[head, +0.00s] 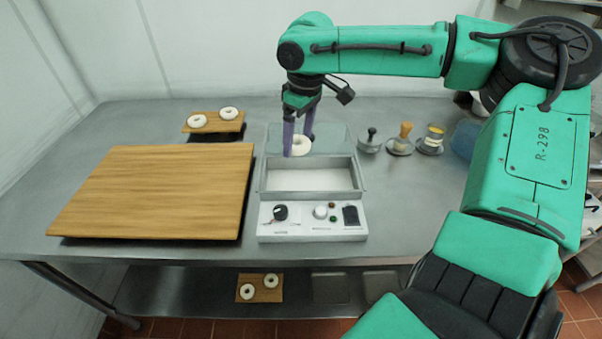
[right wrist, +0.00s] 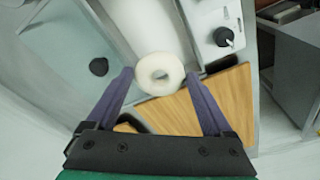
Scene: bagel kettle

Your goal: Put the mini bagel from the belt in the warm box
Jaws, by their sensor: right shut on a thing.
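A pale mini bagel (head: 300,146) is held between the purple fingers of my right gripper (head: 297,145), over the back edge of a grey metal box (head: 263,187) with a control panel. In the right wrist view the bagel (right wrist: 160,73) sits between the two fingertips (right wrist: 163,73), its hole showing. The box's open compartment has a pale, empty-looking floor (head: 310,180). A clear panel stands behind it. I cannot tell the bagel's exact height above the box. I make out no belt. My left gripper is not in view.
A large wooden board (head: 155,190) lies left of the box. A small board (head: 213,123) with two bagels is behind it. A knobbed tool (head: 370,141), a brush (head: 402,137) and a jar (head: 432,137) stand right of the box. Two more bagels lie on a lower-shelf board (head: 258,296).

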